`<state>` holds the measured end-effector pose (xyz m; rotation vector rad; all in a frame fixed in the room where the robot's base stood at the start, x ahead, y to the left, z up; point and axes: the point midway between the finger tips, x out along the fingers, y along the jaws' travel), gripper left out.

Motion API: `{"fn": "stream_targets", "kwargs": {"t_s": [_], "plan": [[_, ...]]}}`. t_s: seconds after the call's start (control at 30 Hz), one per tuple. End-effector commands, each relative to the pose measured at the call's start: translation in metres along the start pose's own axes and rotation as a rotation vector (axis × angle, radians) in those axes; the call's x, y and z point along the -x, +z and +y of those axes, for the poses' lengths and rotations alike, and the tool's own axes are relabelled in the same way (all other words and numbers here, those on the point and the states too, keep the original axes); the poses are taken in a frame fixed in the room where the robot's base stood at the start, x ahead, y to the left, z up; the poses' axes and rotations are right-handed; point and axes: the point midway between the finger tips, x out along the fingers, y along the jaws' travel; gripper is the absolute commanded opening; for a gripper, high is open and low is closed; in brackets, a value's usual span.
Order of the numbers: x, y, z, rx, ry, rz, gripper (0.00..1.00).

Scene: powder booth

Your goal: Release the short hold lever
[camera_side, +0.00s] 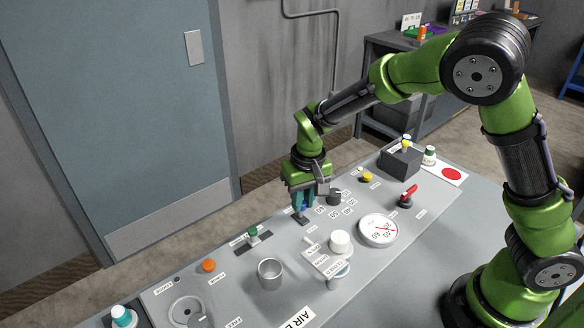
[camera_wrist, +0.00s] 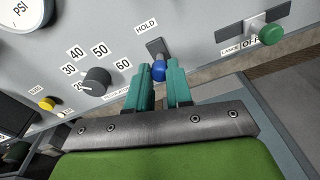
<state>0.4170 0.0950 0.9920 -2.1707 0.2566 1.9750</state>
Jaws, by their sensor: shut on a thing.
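The short hold lever has a blue knob (camera_wrist: 159,71) and stands at a dark slot plate (camera_wrist: 156,47) under the HOLD label (camera_wrist: 146,27) in the wrist view. My gripper (camera_wrist: 160,72) has its two teal fingers shut on the blue knob, one on each side. In the side view, my gripper (camera_side: 301,207) points down at the panel, just above the dark plate (camera_side: 302,220). The fingers hide most of the lever there, and its exact tilt is hard to tell.
A dark regulator knob (camera_wrist: 97,81) with a number scale is beside the lever. A green-knobbed lance lever (camera_side: 253,233) is on the other side. A PSI gauge (camera_side: 378,230), a red lever (camera_side: 407,195), a metal cup (camera_side: 270,273) and an orange button (camera_side: 208,266) stand farther off.

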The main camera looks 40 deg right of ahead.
Motion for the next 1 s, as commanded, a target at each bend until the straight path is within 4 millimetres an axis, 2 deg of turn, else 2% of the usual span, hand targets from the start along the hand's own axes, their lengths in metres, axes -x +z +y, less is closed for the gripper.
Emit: {"fn": "stream_targets", "kwargs": {"t_s": [0.13, 0.5, 1.0], "plan": [[-0.001, -0.012, -0.001, -0.004, 0.035, -0.125, 0.0], [-0.007, -0.028, -0.005, -0.003, 0.107, -0.393, 0.0], [-0.01, -0.034, -0.008, -0.002, 0.141, -0.521, 0.0]]}}
